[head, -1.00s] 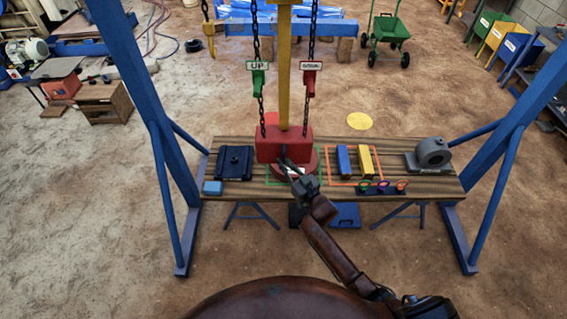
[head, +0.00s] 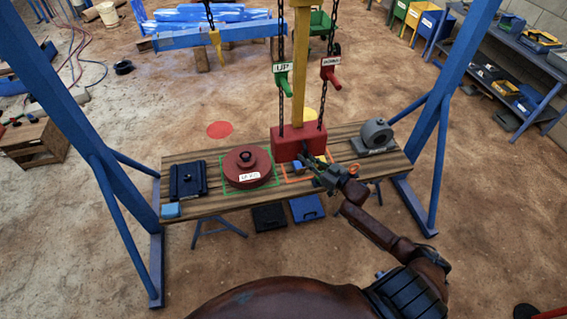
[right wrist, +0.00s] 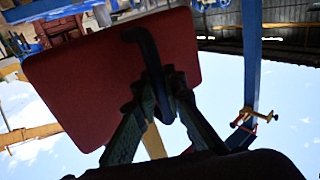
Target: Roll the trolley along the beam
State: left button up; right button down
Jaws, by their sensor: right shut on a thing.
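A red block (head: 298,142) hangs at the foot of a yellow bar (head: 301,70) over the right part of the bench. The beam and the trolley's top are out of the head view. My right gripper (head: 310,161) is shut on the block's dark handle; the right wrist view shows the fingers (right wrist: 158,88) around this handle (right wrist: 146,45), close against the red block (right wrist: 105,80). A round red load (head: 247,168) stands in a green outline on the bench, left of the block and apart from it. My left gripper is not in view.
Blue frame legs stand left (head: 75,115) and right (head: 447,95) of the wooden bench (head: 215,203). Chains with a green UP handle (head: 282,79) and a red handle (head: 331,76) hang by the bar. A grey machine part (head: 375,135) sits at the bench's right end.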

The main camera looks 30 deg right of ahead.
aim_at(313, 148)
jog(key=d, duration=0.2)
jog(key=s+d, duration=0.1)
jog(key=d, duration=0.1)
jog(key=d+b, duration=0.1)
jog(key=d, duration=0.1)
jog(key=shift+s, duration=0.35)
jog(key=shift+s+d, duration=0.2)
jog(key=shift+d, duration=0.55)
jog(key=c, duration=2)
grip_release()
